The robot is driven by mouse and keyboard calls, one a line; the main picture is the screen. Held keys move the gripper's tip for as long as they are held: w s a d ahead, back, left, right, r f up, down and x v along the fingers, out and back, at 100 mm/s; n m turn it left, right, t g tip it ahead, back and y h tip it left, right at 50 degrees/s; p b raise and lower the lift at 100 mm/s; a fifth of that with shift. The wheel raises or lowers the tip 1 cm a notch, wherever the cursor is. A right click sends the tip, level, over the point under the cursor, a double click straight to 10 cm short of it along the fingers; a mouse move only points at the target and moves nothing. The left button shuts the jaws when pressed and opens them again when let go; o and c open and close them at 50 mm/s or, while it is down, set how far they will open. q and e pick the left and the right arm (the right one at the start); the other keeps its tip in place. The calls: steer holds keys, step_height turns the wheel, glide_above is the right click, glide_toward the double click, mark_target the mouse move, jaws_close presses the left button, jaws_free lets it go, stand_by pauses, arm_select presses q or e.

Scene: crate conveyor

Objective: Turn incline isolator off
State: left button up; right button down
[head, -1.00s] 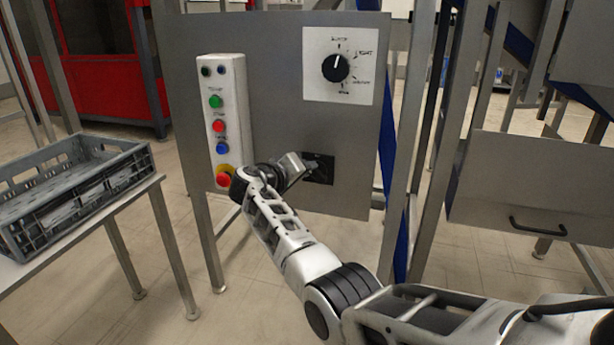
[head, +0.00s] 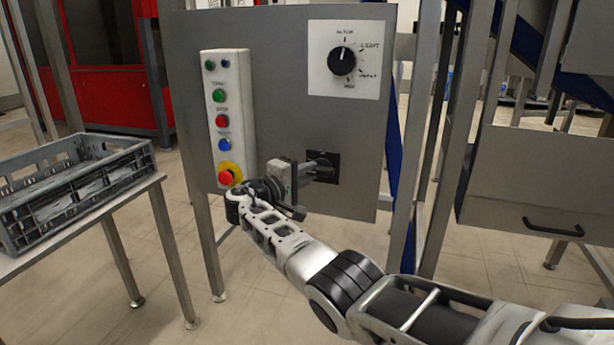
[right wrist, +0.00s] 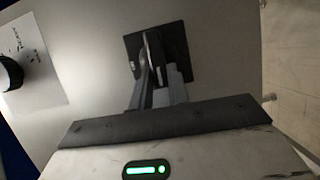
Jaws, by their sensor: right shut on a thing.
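The isolator is a black square plate (head: 333,157) with a handle, low on the grey panel below a white dial plate. My right gripper (head: 320,167) is at the isolator, its fingers shut on the handle. In the right wrist view, the fingers (right wrist: 154,75) reach up to the black plate (right wrist: 178,42) and close around its handle. The fingers hide most of the handle, so its exact angle is hard to tell. My left gripper is in neither view.
A white box (head: 223,115) with several buttons and a red stop button (head: 226,178) is left of the isolator, close to my right wrist. A black rotary knob (head: 342,61) is above. A grey crate (head: 120,163) sits on a table at left.

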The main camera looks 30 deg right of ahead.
stand_by(0.5)
steer(key=c, duration=1.3)
jaws_free()
steer(key=shift+c, duration=0.2)
